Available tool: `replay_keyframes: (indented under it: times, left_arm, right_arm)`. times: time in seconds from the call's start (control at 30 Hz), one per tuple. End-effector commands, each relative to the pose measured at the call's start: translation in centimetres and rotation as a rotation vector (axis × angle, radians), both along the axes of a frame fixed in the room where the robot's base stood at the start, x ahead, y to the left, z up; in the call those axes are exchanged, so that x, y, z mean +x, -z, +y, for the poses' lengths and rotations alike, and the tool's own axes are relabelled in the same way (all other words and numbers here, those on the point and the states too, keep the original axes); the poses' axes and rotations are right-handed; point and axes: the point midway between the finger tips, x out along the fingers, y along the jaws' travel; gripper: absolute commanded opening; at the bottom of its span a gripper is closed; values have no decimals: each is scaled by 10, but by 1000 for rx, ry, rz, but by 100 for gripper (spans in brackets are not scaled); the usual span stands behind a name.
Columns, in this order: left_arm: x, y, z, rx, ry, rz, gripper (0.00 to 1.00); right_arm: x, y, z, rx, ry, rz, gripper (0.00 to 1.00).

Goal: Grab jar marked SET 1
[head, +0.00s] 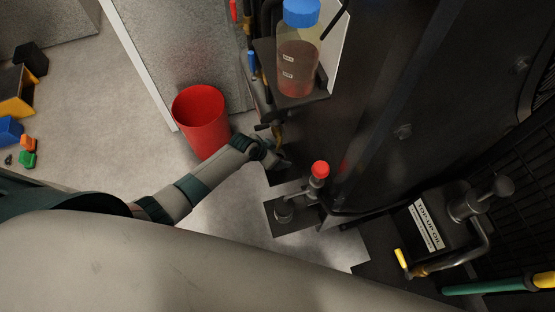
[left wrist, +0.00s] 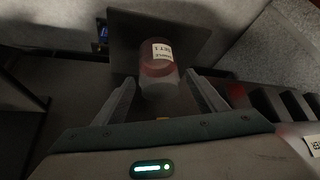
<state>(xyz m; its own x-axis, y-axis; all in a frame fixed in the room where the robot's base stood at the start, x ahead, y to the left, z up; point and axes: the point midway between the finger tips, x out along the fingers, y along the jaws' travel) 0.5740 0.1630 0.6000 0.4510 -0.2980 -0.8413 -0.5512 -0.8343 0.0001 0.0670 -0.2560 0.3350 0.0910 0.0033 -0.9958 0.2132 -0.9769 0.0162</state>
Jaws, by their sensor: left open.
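The jar marked SET 1 (left wrist: 158,77) shows in the left wrist view as a small, cloudy, reddish jar with a white label. It stands in front of a dark flat plate (left wrist: 185,40). My left gripper (left wrist: 160,82) is open, with one finger on each side of the jar; I cannot tell whether either finger touches it. In the head view my left gripper (head: 274,143) is beside the dark genset casing, partly hidden by its own wrist. I cannot make out the jar there. My right gripper is not in view.
A bottle with a blue cap (head: 298,55) stands on a bracket above my left gripper. A red bucket (head: 200,120) stands to its left. A red-topped fitting (head: 319,170) is close on its right. A box labelled TOP-UP OIL (head: 428,225) is farther right.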

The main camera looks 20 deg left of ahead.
Motion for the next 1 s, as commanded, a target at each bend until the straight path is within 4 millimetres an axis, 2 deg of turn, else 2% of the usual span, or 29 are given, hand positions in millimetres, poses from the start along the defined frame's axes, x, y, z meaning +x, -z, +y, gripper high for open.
replay_keyframes:
  times: [0.07,0.27,0.33,0.37,1.0]
  left_arm:
    - [0,0,0,0,0,0,65]
    - [0,0,0,0,0,0,20]
    - [0,0,0,0,0,0,18]
    - [0,0,0,0,0,0,14]
    - [0,-6,0,0,1,0,14]
  right_arm:
    - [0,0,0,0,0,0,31]
    - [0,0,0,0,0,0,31]
    - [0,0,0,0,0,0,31]
    - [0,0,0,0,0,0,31]
    - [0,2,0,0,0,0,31]
